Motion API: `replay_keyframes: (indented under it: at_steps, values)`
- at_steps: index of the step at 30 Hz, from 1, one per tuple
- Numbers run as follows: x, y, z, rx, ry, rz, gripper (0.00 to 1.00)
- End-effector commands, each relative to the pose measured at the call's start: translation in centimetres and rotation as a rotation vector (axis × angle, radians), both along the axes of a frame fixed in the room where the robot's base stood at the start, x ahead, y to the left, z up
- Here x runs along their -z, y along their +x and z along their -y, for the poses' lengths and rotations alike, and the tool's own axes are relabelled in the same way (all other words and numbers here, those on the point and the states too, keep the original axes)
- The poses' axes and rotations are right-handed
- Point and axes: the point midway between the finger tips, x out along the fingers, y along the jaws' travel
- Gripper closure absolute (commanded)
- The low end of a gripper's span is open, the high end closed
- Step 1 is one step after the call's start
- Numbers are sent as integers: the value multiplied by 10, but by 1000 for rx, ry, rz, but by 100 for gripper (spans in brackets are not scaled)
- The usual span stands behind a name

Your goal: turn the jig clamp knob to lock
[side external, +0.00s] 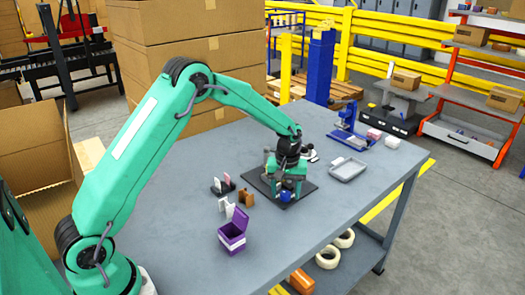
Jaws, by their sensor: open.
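My gripper (287,186) is over the dark base plate (305,192) of the jig near the middle of the grey table, pointing down. It is open, its teal jaws close above or around the jig; I cannot tell whether they touch it. A small blue part (286,197) shows just below the jaws, at the front of the plate. The clamp knob cannot be made out with certainty; my gripper and wrist hide much of the jig.
An open purple box (233,232) stands in front. Small holders with cards (223,185) and brown and white pieces (245,198) are left of the plate. A grey tray (348,169) and a blue device (347,132) are to the right. The table's front right is clear.

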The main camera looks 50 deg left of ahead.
Motion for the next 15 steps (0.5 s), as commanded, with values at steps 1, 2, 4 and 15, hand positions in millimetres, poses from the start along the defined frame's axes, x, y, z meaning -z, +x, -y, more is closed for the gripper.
replay_keyframes:
  at_steps: [1,2,4,15]
  values:
    - [2,0,0,0,0,0,48]
    - [3,0,0,0,0,0,48]
    - [4,0,0,0,0,0,48]
    - [4,0,0,0,0,0,77]
